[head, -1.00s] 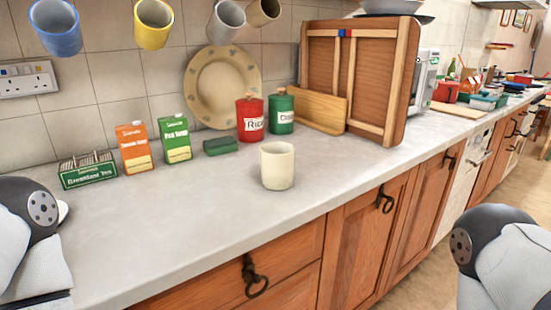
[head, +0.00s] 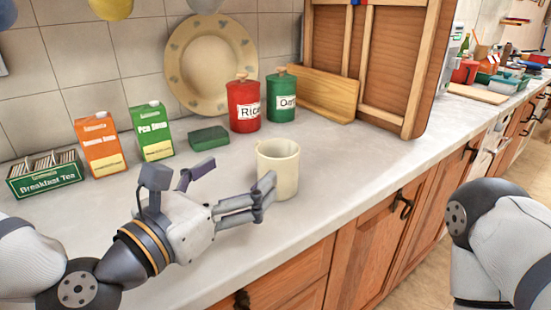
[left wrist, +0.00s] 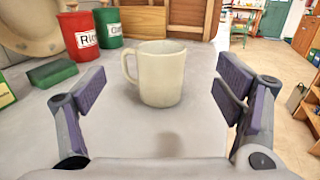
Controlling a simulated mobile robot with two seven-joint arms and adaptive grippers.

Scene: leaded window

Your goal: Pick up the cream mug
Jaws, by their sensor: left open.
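The cream mug (head: 279,169) stands upright on the grey worktop, near its front edge. In the left wrist view the mug (left wrist: 160,76) is ahead, between the two fingers, with its handle on the left side. My left gripper (head: 226,190) is open and empty, just left of the mug in the head view. In the left wrist view its fingers (left wrist: 164,103) are spread wide, and the mug stands a little beyond their tips. My right arm shows at the lower right of the head view, but its gripper is out of view.
Behind the mug stand a red rice canister (head: 244,105), a green canister (head: 281,96) and a green sponge-like block (head: 209,138). Soup cartons (head: 152,131) and a tea box (head: 45,175) stand left. A wooden rack (head: 386,65) leans behind right. Worktop right of the mug is clear.

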